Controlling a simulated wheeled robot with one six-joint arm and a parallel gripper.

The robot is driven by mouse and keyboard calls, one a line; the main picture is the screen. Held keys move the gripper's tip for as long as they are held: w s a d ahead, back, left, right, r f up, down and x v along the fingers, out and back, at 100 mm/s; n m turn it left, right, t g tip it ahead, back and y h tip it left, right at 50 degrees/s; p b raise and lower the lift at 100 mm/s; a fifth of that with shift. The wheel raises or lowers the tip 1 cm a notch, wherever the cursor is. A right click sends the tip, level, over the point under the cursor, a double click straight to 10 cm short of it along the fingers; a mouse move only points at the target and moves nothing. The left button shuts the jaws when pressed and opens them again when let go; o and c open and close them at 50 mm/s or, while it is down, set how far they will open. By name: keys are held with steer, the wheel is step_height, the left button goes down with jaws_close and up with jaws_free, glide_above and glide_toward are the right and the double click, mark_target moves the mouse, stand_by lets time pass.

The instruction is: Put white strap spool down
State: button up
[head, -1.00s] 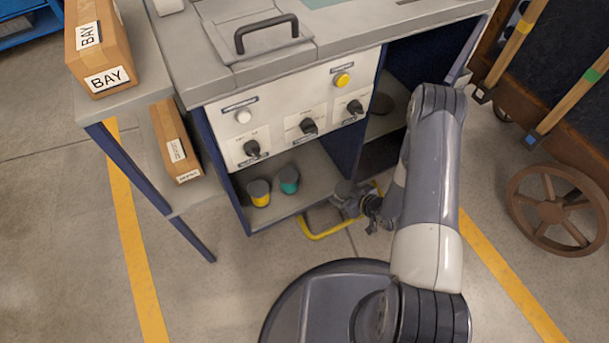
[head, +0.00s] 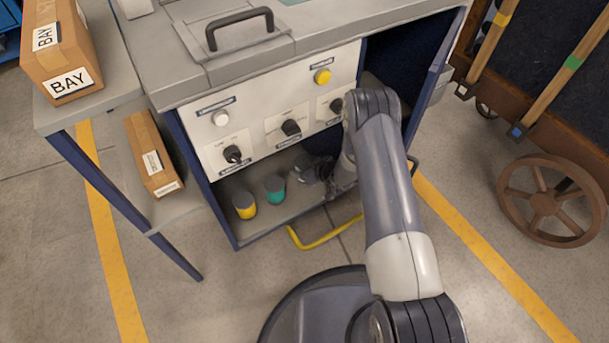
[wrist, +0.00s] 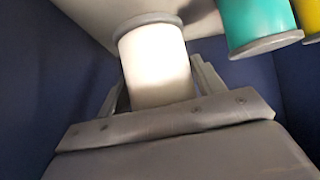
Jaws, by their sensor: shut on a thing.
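The white strap spool (wrist: 157,65) is between the fingers of my gripper (wrist: 160,90) in the wrist view, with its grey flange at the top of the picture. My gripper is shut on it. In the head view my gripper (head: 312,172) is at the open lower shelf (head: 228,207) of the cabinet, right of the teal spool; the white spool cannot be made out there. I cannot tell whether the white spool touches the shelf. The teal spool (head: 274,188) and yellow spool (head: 244,204) stand on the shelf, and show in the wrist view too (wrist: 257,22) (wrist: 311,15).
The panel with knobs (head: 291,128) overhangs the shelf. A yellow bar (head: 325,238) is low in front. An open blue door (head: 428,85) stands right. Cartons (head: 62,50) (head: 153,155) sit on the left stand. A brown wheel (head: 552,201) is at right.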

step_height(320, 180, down, 4)
steer(key=shift+w+a+f+b, duration=0.1)
steer(key=shift+w+f+b, duration=0.05)
steer(key=shift+b, duration=0.85)
steer(key=shift+f, duration=0.2)
steer(key=o, duration=1.1)
steer(key=shift+o, duration=0.2)
steer(key=shift+s+d+r, duration=0.2)
steer(key=shift+r, duration=0.3)
steer(key=p+v, duration=0.4)
steer(key=v, duration=0.7)
steer(key=shift+s+d, duration=0.1)
